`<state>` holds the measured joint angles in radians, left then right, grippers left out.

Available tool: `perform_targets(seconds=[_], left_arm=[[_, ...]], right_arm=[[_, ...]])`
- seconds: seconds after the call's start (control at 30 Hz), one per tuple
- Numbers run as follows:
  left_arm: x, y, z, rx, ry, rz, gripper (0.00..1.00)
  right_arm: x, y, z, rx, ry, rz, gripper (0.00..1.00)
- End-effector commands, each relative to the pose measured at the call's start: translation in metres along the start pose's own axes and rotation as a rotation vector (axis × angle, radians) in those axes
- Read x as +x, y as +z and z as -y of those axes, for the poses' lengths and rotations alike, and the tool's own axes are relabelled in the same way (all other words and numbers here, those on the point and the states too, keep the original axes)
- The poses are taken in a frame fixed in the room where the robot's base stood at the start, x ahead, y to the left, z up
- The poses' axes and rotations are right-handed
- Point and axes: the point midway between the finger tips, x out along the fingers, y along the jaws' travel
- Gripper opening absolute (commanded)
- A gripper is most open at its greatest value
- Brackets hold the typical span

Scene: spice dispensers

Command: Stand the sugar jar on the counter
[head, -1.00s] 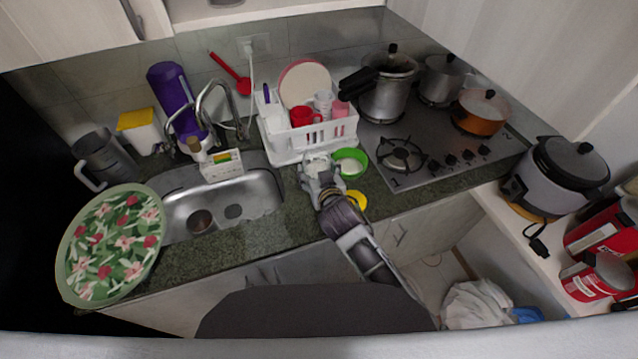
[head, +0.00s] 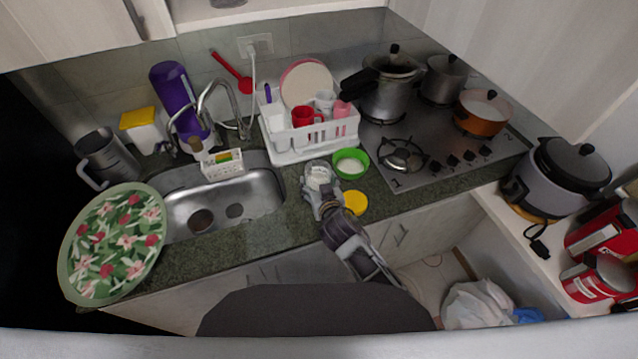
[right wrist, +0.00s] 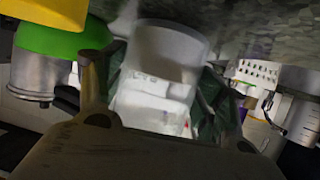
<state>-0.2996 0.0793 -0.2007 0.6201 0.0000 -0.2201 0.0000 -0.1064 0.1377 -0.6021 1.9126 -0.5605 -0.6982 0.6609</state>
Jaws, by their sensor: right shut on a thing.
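The sugar jar (head: 319,175) is a clear container with white contents, at the front of the counter, right of the sink. My right gripper (head: 318,190) is shut on it. In the right wrist view the jar (right wrist: 165,75) fills the middle between the fingers, with the counter surface close beyond its end. I cannot tell whether it touches the counter. A round yellow lid (head: 354,203) lies near the counter's front edge. My left gripper is not in view.
The white dish rack (head: 310,138) stands behind the jar, and the sink (head: 225,205) is to the left. The stove (head: 440,150) with pots is to the right. A floral plate (head: 112,240) is far left. Counter room around the jar is narrow.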

Motion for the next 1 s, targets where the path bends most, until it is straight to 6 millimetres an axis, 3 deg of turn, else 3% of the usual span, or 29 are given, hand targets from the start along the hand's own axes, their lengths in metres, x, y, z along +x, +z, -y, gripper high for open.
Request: perform_targets(seconds=[0.5, 0.53, 0.67, 1.0], left_arm=[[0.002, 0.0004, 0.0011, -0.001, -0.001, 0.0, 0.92], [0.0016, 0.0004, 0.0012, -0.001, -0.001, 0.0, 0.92], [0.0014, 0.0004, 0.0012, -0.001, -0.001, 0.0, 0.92], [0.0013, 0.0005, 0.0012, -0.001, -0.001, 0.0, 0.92]], right_arm=[[0.002, 0.0027, 0.0003, 0.0, -0.001, -0.006, 0.24], [0.0019, 0.0043, 0.0001, 0.0, -0.001, -0.002, 0.74], [0.0018, 0.0041, 0.0, 0.0, -0.001, -0.001, 0.91], [0.0018, 0.0039, 0.0, 0.0, -0.001, -0.001, 0.92]])
